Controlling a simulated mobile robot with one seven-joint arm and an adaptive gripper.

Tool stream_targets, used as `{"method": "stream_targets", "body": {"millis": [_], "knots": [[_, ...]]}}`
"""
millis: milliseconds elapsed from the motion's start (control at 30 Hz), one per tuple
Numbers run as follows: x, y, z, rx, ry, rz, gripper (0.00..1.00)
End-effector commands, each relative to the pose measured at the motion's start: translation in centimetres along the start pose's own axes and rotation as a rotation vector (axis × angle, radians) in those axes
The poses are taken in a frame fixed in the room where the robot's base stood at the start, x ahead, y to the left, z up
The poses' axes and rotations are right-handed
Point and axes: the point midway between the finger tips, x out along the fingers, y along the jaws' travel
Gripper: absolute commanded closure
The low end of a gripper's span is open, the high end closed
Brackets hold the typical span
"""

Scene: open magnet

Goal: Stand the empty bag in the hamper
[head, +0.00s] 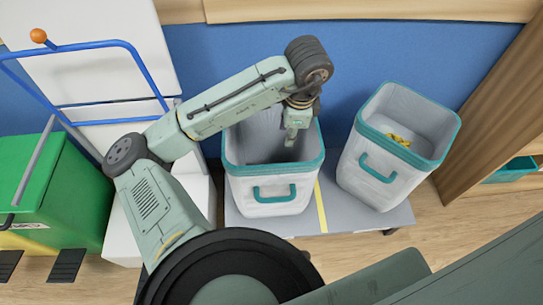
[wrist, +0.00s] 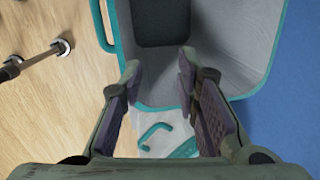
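Two white, soft-looking containers with teal rims and teal front handles stand side by side on a low grey platform. The left container (head: 270,196) looks empty, with a grey inside and dark bottom. The right container (head: 375,160) has a yellow item (head: 397,139) inside. I cannot tell which is called bag or hamper. My gripper (head: 293,139) points down into the left container's mouth in the head view. In the wrist view its two fingers (wrist: 158,80) are apart with nothing between them, above the teal rim (wrist: 158,108). Whether they touch the container is unclear.
The grey platform (head: 322,213) has a yellow stripe between the containers. A blue wall (head: 375,50) stands close behind. A green bin (head: 65,195) and a white frame with a blue rail (head: 135,60) are at left. A brown wooden panel (head: 495,100) is at right.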

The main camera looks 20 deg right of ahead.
Motion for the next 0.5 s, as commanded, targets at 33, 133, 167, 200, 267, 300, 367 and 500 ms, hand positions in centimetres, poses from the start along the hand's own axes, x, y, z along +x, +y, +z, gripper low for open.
{"method": "stream_targets", "body": {"millis": [33, 133, 167, 200, 267, 300, 367, 500], "knots": [[1.4, 1.6, 1.1, -0.025, -0.023, 0.059, 0.71], [2.8, 3.6, 2.0, -0.052, -0.045, 0.133, 0.71], [3.2, 3.9, 2.1, -0.057, -0.049, 0.144, 0.71], [3.7, 4.2, 2.3, -0.061, -0.052, 0.153, 0.71], [4.5, 4.5, 2.3, -0.063, -0.052, 0.159, 0.71], [5.2, 4.6, 2.4, -0.063, -0.053, 0.159, 0.71], [6.2, 4.7, 2.4, -0.062, -0.052, 0.158, 0.71], [8.0, 4.9, 2.4, -0.061, -0.052, 0.155, 0.71]]}}
